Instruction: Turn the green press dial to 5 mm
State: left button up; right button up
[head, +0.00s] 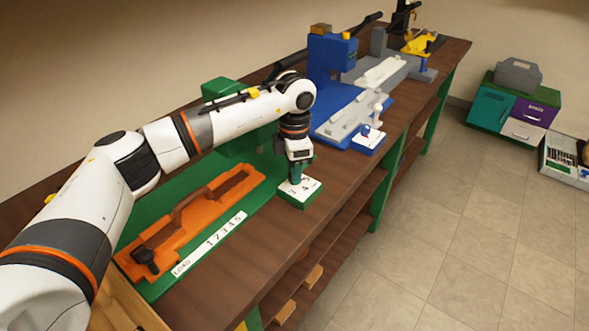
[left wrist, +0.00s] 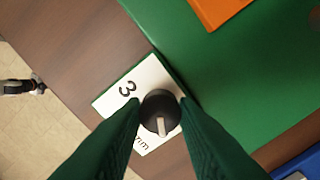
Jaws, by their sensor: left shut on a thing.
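The green press (head: 222,90) stands on the bench with a white-topped dial box (head: 301,191) at its front right corner. My left gripper (head: 297,176) reaches down over that box and hides the dial in the head view. In the left wrist view its green fingers are shut on the black dial knob (left wrist: 159,104), one on each side. The knob's pale pointer mark points down in that picture, away from the printed 3 (left wrist: 127,89). "mm" is partly readable below; other numbers are hidden by the fingers. My right gripper is not in view.
An orange tool (head: 190,215) lies on the green press base beside a strip marked LOAD and 1 to 5 (head: 210,243). A blue press (head: 330,65) with its own dial box (head: 369,138) stands beyond. Drawers (head: 513,110) stand on the floor; the floor is mostly clear.

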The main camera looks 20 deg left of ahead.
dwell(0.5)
pick_arm(q)
jog(key=o, duration=1)
jog(key=shift+r, duration=0.1)
notch_tip(320, 180, up, 12)
jog(key=b, duration=0.1)
